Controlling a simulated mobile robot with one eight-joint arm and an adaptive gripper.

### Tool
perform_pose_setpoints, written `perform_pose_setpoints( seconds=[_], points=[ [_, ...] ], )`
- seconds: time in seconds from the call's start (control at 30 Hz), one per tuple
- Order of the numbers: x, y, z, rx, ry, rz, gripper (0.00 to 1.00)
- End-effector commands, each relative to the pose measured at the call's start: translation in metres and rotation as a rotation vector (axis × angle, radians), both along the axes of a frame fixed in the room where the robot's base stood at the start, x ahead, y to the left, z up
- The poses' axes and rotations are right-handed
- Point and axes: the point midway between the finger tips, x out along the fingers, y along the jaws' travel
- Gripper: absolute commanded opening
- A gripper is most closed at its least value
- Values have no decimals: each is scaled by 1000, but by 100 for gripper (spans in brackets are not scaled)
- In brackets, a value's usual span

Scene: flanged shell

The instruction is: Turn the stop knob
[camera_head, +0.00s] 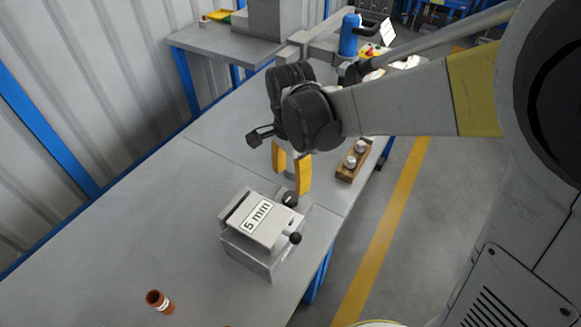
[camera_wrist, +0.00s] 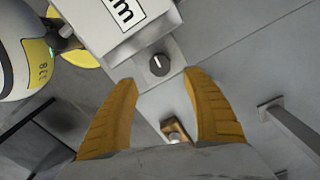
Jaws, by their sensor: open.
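The stop knob (camera_head: 290,199) is a small dark knob with a white pointer line, on a grey plate at the back end of a grey box labelled "5 mm" (camera_head: 244,240). The knob also shows clearly in the wrist view (camera_wrist: 158,64), just beyond the fingertips and roughly midway between them. My gripper (camera_head: 291,180) has yellow fingers pointing down above the bench, close to the knob. It is open and empty. In the wrist view, the fingers (camera_wrist: 161,78) are spread wide, and no contact with the knob shows.
A black ball handle (camera_head: 296,238) sticks out at the box's right side. A wooden block with two pale pegs (camera_head: 352,162) stands near the bench's right edge. The bench (camera_head: 130,225) is clear on the left.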

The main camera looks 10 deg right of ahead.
Motion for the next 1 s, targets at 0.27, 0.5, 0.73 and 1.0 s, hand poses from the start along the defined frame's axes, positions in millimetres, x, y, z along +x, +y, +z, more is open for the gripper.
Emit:
perform_pose_setpoints(
  seconds=[0.27, 0.5, 0.73, 1.0],
  points=[
    [0, 0, 33, 0, 0, 0, 58],
    [0, 0, 34, 0, 0, 0, 58],
    [0, 0, 34, 0, 0, 1, 58],
    [-20, -34, 61, 17, -117, 184, 58]
  ],
)
